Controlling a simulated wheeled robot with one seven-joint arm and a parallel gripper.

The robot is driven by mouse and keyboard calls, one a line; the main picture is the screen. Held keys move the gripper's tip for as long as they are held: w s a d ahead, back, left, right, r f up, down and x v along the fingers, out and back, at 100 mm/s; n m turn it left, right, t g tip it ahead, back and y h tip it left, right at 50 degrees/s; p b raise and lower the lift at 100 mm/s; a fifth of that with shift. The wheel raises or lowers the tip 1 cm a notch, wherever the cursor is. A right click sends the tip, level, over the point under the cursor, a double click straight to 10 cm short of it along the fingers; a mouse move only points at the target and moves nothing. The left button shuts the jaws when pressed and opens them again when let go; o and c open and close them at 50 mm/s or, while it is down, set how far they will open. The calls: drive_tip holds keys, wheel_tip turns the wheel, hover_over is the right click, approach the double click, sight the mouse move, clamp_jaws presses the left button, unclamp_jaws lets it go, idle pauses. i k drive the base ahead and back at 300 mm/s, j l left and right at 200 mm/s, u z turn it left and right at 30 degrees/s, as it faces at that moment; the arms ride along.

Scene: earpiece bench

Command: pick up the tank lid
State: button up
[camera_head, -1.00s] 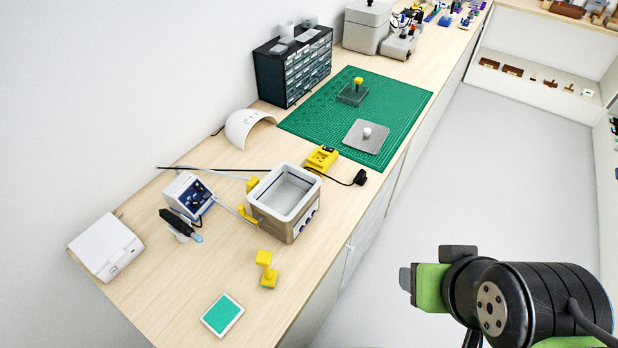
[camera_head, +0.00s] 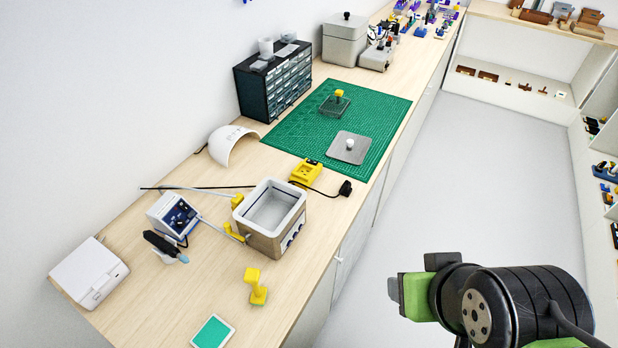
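The tank lid appears to be the flat grey square plate (camera_head: 362,154) with a white round knob at its middle. It lies flat on the near right part of the green cutting mat (camera_head: 302,133). The open tank (camera_head: 268,248) stands on the bench nearer to me, a box with a white rim, grey inside and brown-grey sides. Part of my arm, black with green, is at the lower right over the floor, well apart from the lid. I cannot make out any gripper fingers in this view.
A yellow block device (camera_head: 306,172) with a black cable lies between tank and mat. A small clear box with a yellow top (camera_head: 336,103) stands on the mat beyond the lid. A drawer cabinet (camera_head: 273,82) stands along the wall. The floor (camera_head: 470,190) right of the bench is clear.

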sight(348, 147)
drive_tip(key=i+l+u, duration=0.3)
drive_tip(key=u, duration=0.15)
drive_tip(key=i+l+u, duration=0.2)
drive_tip(key=l+u, duration=0.2)
drive_tip(key=i+l+u, duration=0.15)
drive_tip(key=l+u, duration=0.3)
drive_tip(key=i+l+u, duration=0.1)
drive_tip(key=l+u, duration=0.75)
drive_tip(key=k+l+u, duration=0.1)
drive_tip(key=l+u, duration=0.3)
drive_tip(key=l, duration=0.2)
